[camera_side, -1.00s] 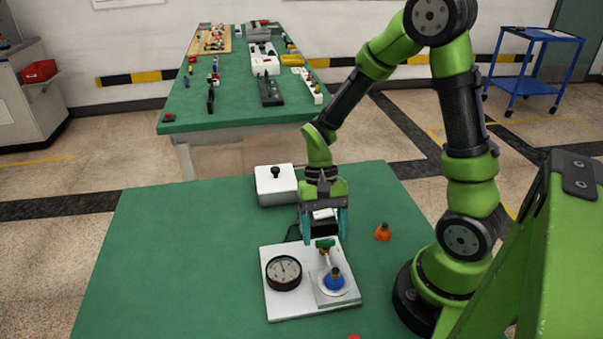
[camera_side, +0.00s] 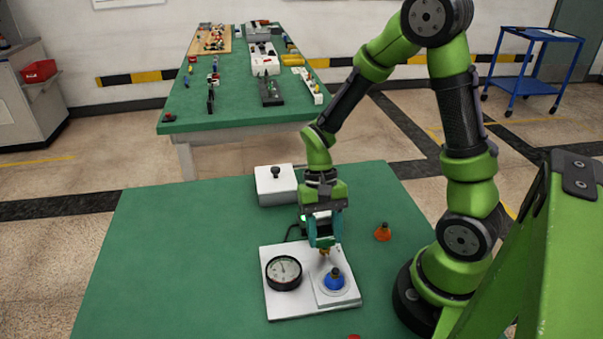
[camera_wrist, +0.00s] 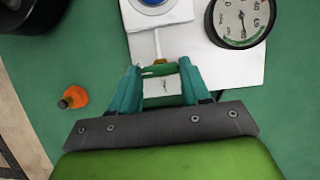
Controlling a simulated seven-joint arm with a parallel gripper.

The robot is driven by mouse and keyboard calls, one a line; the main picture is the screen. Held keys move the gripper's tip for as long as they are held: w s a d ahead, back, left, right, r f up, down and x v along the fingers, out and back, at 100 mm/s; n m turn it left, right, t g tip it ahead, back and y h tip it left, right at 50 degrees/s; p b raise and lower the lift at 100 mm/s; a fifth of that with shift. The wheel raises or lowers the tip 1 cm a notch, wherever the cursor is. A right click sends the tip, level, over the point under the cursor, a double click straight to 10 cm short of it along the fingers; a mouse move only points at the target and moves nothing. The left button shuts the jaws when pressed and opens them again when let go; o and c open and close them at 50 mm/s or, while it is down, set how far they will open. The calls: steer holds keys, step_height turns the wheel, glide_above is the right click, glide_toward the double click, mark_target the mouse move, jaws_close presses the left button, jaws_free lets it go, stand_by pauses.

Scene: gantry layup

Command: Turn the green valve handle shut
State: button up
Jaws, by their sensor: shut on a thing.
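The green valve handle (camera_wrist: 160,70) shows in the wrist view as a short bar between my two teal fingertips. My gripper (camera_side: 325,241) is lowered over the white board and is shut on the handle; the fingers (camera_wrist: 160,78) touch its two ends. In the side view the fingers hide most of the handle. The white board (camera_side: 284,308) carries a round dial gauge (camera_side: 284,272) on its left and a blue knob (camera_side: 334,280) at its front right. A thin pipe runs from the handle towards the blue knob.
An orange knob-like piece (camera_side: 382,232) lies on the green table right of my gripper. A white box with a black knob (camera_side: 276,184) stands behind the board. A red piece (camera_side: 354,337) is at the front edge. The table's left side is clear.

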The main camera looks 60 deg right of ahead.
steer(key=n+h, duration=0.1)
steer(key=n, duration=0.3)
steer(key=shift+w+a+g, duration=0.15)
steer(key=shift+g, duration=0.25)
steer(key=n+h, duration=0.2)
steer(key=n, duration=0.2)
steer(key=shift+a+n, duration=0.15)
steer(key=shift+n, duration=0.25)
steer(key=n, duration=0.1)
steer(key=n+h, duration=0.1)
steer(key=n, duration=0.2)
steer(key=shift+a+h, duration=0.25)
steer(key=shift+h, duration=0.05)
steer(key=n+h, duration=0.1)
steer(key=n, duration=0.3)
steer(key=shift+a+n+t, duration=0.1)
steer(key=shift+n+t, duration=0.2)
steer(key=shift+t, duration=0.1)
steer(key=shift+n+h, duration=0.3)
steer(key=o, duration=1.1)
steer(key=shift+c, duration=0.2)
steer(key=v, duration=1.7)
steer(key=shift+s, duration=0.2)
